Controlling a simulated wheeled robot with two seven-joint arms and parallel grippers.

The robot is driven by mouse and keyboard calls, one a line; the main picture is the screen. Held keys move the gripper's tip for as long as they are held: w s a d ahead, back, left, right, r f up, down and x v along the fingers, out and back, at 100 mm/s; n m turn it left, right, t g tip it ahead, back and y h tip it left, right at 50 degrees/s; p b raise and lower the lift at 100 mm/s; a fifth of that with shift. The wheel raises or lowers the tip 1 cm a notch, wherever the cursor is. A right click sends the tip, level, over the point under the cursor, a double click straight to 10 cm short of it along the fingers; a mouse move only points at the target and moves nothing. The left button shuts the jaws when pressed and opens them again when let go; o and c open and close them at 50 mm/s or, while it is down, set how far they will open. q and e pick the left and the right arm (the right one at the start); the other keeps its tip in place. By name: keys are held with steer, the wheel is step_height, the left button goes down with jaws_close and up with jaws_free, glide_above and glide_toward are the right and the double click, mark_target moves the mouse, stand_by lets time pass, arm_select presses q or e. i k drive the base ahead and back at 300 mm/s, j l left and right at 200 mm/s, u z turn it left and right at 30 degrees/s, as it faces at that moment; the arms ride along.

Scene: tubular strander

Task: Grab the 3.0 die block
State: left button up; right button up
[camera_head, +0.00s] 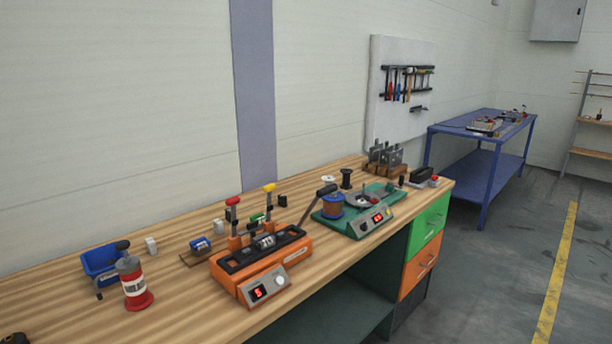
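No label reading 3.0 is legible, so I cannot tell which thing is the 3.0 die block. A wooden rack with several grey upright pieces (385,158) stands at the bench's far end. Neither of my grippers can be made out in this view.
An orange machine (247,292) with red and yellow levers stands mid-bench. A green machine (378,214) with a blue spool is to its right. A blue bin (98,263) and red bottle (135,287) stand left. The bench's left front is mostly clear.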

mark_target(263, 242)
steer(key=l+u, duration=0.1)
steer(key=u, duration=0.4)
steer(key=i+l+u, duration=0.2)
steer(key=l+u, duration=0.3)
steer(key=l, duration=0.35)
steer(key=l+u, duration=0.45)
steer(key=l, duration=0.45)
